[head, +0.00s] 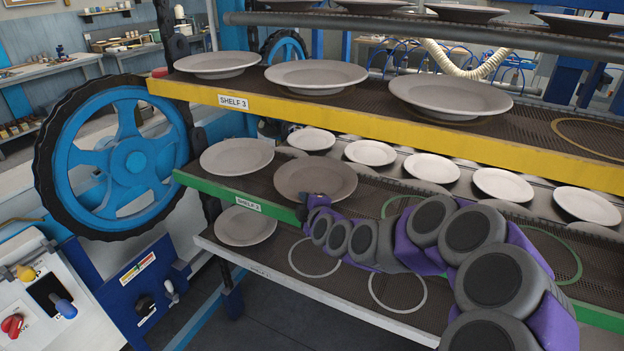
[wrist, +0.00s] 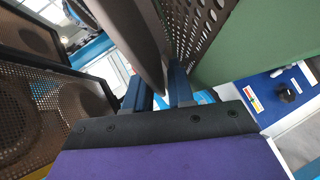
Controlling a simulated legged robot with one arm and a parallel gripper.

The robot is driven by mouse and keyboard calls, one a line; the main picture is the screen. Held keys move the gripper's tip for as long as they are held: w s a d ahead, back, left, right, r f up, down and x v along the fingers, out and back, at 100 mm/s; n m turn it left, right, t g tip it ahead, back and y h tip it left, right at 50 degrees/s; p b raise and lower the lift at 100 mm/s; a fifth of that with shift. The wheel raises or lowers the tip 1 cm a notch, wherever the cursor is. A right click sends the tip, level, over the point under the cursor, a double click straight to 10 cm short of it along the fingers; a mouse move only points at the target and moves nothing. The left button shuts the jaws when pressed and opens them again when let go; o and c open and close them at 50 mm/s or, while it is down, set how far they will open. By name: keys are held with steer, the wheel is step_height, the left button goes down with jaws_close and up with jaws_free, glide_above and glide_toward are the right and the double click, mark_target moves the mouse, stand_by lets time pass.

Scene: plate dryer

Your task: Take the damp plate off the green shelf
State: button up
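The damp-looking plate (head: 316,178) is darker brown-grey than the others. It lies on the green-edged shelf (head: 225,197), labelled as shelf 2, right of a lighter grey plate (head: 237,156). My gripper (head: 308,204) is at this dark plate's front rim, its tips partly hidden by my arm in the head view. In the wrist view the two blue fingers of my gripper (wrist: 160,92) stand apart, with the rim of the plate (wrist: 140,35) between them. The rim looks clear of at least one finger; contact is hard to tell.
A yellow-edged shelf (head: 380,126) with several plates sits close above. A lower shelf (head: 320,287) holds one plate (head: 245,226) at left. A blue wheel (head: 125,160) and control panel (head: 40,295) stand left. Green rings mark bare spots on the green shelf.

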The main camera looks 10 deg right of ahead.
steer(key=shift+a, duration=0.5)
steer(key=shift+d, duration=1.2)
steer(key=c, duration=0.3)
steer(key=shift+d, duration=0.2)
jaws_close()
steer(key=shift+a, duration=1.1)
steer(key=shift+d, duration=0.7)
steer(key=shift+a, duration=0.2)
